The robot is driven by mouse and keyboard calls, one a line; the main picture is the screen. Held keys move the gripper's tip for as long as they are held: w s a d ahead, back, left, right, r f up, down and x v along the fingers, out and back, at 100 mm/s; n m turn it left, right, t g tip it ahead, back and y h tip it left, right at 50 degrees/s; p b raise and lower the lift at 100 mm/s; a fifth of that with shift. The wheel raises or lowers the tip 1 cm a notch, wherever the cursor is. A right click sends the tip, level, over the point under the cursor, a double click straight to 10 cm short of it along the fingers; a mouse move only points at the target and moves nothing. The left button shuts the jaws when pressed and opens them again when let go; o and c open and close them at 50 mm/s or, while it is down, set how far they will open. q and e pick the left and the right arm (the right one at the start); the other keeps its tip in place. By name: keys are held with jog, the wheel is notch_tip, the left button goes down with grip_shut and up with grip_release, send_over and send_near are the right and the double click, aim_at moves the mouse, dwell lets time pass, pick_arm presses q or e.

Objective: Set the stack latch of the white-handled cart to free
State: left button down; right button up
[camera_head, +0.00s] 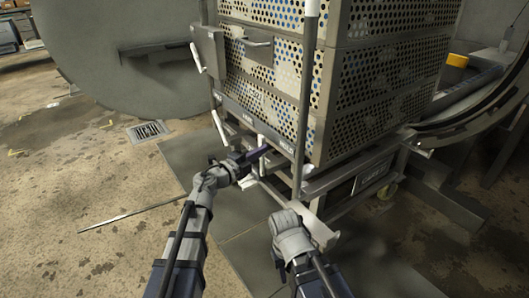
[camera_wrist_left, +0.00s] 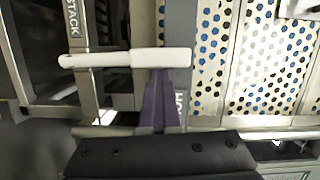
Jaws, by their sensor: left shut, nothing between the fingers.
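The stack latch lever with its white grip (camera_wrist_left: 125,58) lies across the left wrist view, beside a post lettered "STACK" (camera_wrist_left: 72,18). A plate partly lettered "HO" (camera_wrist_left: 181,105) is on its other side. In the head view the white lever (camera_head: 262,141) stands on the lower front rail of the cart (camera_head: 313,182). My left gripper (camera_head: 262,151) is shut and empty. Its purple fingers (camera_wrist_left: 160,85) reach the lever's edge in the wrist view; I cannot tell whether they touch. My right gripper (camera_head: 290,222) is lower, in front of the cart; its fingers are not clear.
Perforated baskets (camera_head: 390,85) are stacked on the cart behind upright grey posts. Other white handles (camera_head: 197,58) are at the cart's left side. A large round door (camera_head: 120,60) stands behind left.

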pick_arm(q)
jog(key=w+a+n+g+p, duration=0.1)
jog(key=w+a+n, duration=0.3)
jog(key=w+n, duration=0.1)
jog(key=shift+w+f, duration=0.4)
jog(key=shift+f, duration=0.05)
jog(key=shift+a, duration=0.15)
dwell(0.5)
